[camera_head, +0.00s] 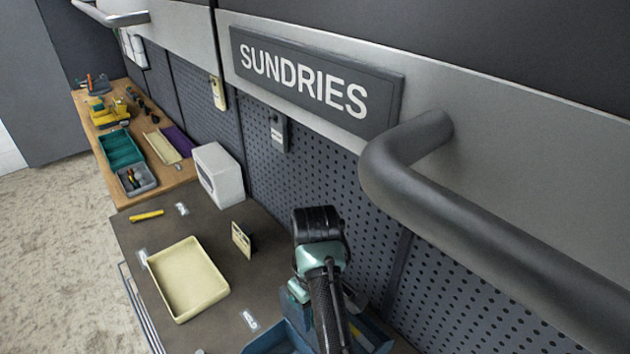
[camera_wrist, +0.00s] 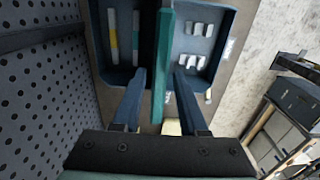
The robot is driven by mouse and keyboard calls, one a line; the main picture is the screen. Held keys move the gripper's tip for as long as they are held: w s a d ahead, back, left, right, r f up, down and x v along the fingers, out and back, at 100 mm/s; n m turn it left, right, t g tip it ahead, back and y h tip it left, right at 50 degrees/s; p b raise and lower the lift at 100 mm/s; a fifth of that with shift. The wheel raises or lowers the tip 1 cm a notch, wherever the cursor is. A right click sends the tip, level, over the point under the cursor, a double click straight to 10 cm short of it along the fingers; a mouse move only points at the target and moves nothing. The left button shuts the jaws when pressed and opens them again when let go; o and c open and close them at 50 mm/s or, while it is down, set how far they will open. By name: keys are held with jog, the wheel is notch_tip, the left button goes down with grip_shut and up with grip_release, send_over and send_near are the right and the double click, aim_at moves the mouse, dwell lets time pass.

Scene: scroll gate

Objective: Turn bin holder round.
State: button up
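A dark blue two-sided bin holder (camera_wrist: 232,50) fills the upper middle of the wrist view, with an upright teal divider (camera_wrist: 163,50) along its middle. The left side holds long white and yellow pieces; the right side holds several small white blocks. In the head view only part of the blue holder (camera_head: 268,340) shows at the bottom, behind my arm. My gripper (camera_wrist: 160,76) is open above the holder, one blue finger on each side of the teal divider. I cannot tell whether either finger touches it. My arm hides the fingertips in the head view.
A cream tray (camera_head: 186,280), a small upright card (camera_head: 242,240) and a white box (camera_head: 218,174) stand left of the holder on the dark counter. The pegboard wall (camera_head: 300,190) is close on the right. A thick grey handle (camera_head: 450,205) juts out above.

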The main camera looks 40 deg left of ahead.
grip_shut()
dwell(1.2)
